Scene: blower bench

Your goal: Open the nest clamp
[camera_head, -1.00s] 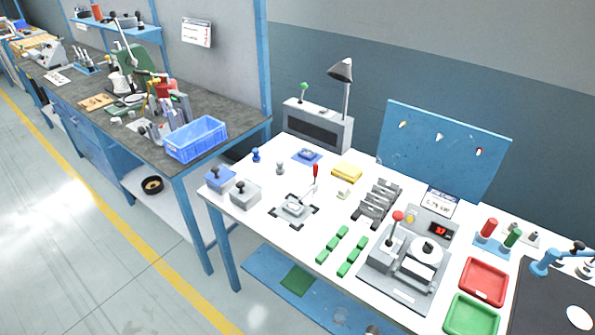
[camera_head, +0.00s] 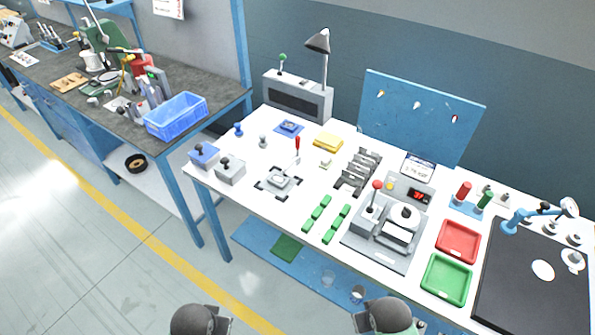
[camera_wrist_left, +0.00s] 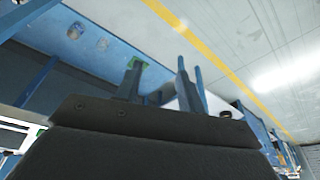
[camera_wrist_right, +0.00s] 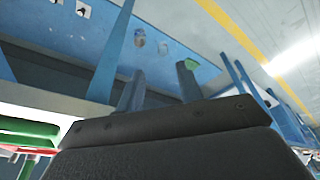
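A small grey nest fixture (camera_head: 279,182) sits inside black corner marks on the white bench, left of centre in the head view. A clamp lever with a red grip (camera_head: 297,144) stands up steeply at its far right side. Whether the clamp presses on anything is too small to tell. My left gripper (camera_wrist_left: 158,78) is open and empty in the left wrist view. My right gripper (camera_wrist_right: 162,82) is open and empty in the right wrist view. Both of my arms show only as dark parts at the bottom of the head view, in front of the bench and away from the fixture.
Green blocks (camera_head: 317,213) lie right of the fixture. A grey device with a red-ball lever (camera_head: 370,216) stands further right, beside a red tray (camera_head: 458,241) and green tray (camera_head: 446,279). Grey and blue boxes (camera_head: 230,172) stand left. A blue lower shelf (camera_head: 262,240) runs below the bench.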

